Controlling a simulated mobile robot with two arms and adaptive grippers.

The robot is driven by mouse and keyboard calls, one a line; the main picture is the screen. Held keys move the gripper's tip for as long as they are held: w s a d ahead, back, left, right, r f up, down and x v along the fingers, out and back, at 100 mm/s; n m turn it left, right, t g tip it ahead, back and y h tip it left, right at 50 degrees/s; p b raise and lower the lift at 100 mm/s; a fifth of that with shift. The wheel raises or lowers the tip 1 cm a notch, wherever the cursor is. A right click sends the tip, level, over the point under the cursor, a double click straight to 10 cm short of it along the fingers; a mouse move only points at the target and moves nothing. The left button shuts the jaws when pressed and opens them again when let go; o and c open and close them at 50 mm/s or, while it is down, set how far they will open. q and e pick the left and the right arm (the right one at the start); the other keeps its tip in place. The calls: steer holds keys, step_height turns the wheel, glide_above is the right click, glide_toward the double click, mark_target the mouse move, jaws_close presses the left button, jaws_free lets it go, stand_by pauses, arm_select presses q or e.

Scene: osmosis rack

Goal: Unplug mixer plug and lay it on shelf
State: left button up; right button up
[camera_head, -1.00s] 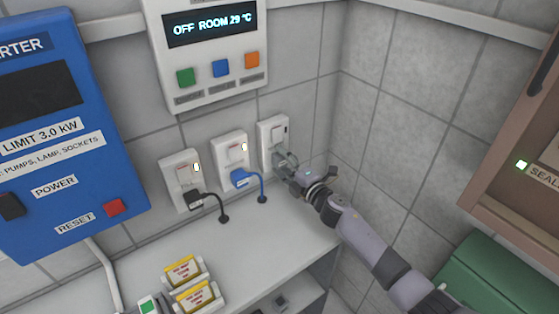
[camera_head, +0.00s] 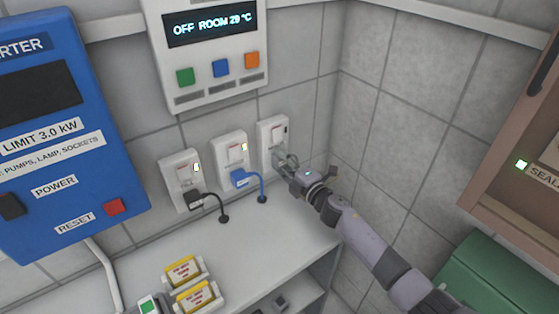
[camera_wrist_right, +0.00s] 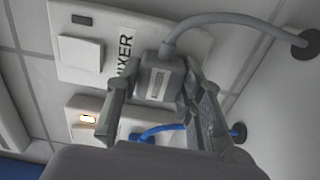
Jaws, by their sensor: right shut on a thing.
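The mixer plug (camera_wrist_right: 160,78) is a grey block with a small label, and a grey cable leaves its top. My right gripper (camera_wrist_right: 155,90) has its fingers on both sides of the plug and is shut on it. The plug is in front of the white mixer socket (camera_wrist_right: 80,55), whose dark indicator sits above a rocker; I cannot tell whether its pins are still in. The shelf (camera_head: 255,235) lies below the sockets. My left gripper is not in view.
A blue plug (camera_head: 239,178) and a black plug (camera_head: 195,197) sit in the neighbouring lit sockets. Yellow-labelled packs (camera_head: 185,270) stand at the shelf's front left. The shelf's right part is bare. The corner's side wall (camera_head: 400,110) is to the right.

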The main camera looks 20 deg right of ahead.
mark_target(283, 163)
jaws_close()
steer(key=shift+s, duration=0.15)
steer(key=shift+p+v, duration=0.75)
steer(key=shift+v, duration=2.15)
